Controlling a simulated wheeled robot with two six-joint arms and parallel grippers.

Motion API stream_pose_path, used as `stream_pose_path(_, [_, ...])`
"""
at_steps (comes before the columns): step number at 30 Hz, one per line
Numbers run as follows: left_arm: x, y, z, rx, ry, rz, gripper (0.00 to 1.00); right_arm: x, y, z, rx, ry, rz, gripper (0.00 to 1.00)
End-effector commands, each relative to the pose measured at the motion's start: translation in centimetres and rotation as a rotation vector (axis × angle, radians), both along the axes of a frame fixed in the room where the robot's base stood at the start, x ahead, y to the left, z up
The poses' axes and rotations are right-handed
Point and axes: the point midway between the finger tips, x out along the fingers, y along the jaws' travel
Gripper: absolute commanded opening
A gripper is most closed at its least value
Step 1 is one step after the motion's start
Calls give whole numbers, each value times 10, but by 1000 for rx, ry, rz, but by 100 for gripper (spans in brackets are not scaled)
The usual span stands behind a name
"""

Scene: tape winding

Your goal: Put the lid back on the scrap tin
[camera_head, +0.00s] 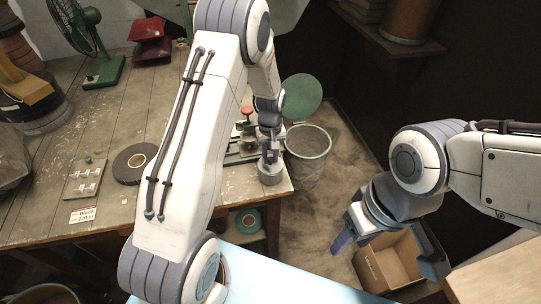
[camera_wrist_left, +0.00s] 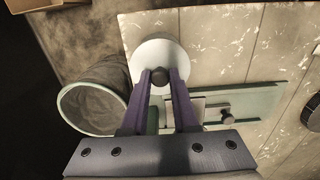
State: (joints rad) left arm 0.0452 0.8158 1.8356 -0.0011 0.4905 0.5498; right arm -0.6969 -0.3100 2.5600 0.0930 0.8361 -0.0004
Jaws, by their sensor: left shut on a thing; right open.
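My left gripper (camera_head: 270,153) is over the near right corner of the workbench, with its fingers pointing down. In the left wrist view its fingertips (camera_wrist_left: 160,76) are shut on the dark knob of a pale round lid (camera_wrist_left: 150,52). Directly below the gripper in the head view is a small grey round tin (camera_head: 270,174) at the table corner. The lid covers its top from the wrist side, and I cannot tell whether lid and tin touch. My right gripper (camera_head: 391,252) is open and empty, off the table at the right.
A mesh bin (camera_head: 307,150) with a green rim stands beside the table corner, its green round cover (camera_head: 301,97) raised behind it. A cardboard box (camera_head: 390,262) is on the floor below my right gripper. A black tape roll (camera_head: 134,163) lies on the workbench (camera_head: 112,215).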

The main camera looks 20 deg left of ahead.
Motion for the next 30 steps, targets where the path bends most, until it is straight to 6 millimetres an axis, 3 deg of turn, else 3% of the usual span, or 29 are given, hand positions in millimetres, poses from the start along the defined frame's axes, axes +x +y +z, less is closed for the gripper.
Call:
stream_pose_path(7, [0, 0, 0, 1, -1, 0, 0, 0, 0, 0, 0, 0, 0, 50])
stream_pose_path(8, [0, 0, 0, 1, -1, 0, 35, 0, 0, 0, 0, 0, 0, 50])
stream_pose_path(10, [0, 0, 0, 1, -1, 0, 62, 0, 0, 0, 0, 0, 0, 50])
stream_pose_path(17, [0, 0, 0, 1, -1, 0, 63, 0, 0, 0, 0, 0, 0, 50])
stream_pose_path(20, [0, 0, 0, 0, 0, 0, 93, 0, 0, 0, 0, 0, 0, 50])
stream_pose_path(30, [0, 0, 1, 1, -1, 0, 93, 0, 0, 1, 0, 0, 0, 50])
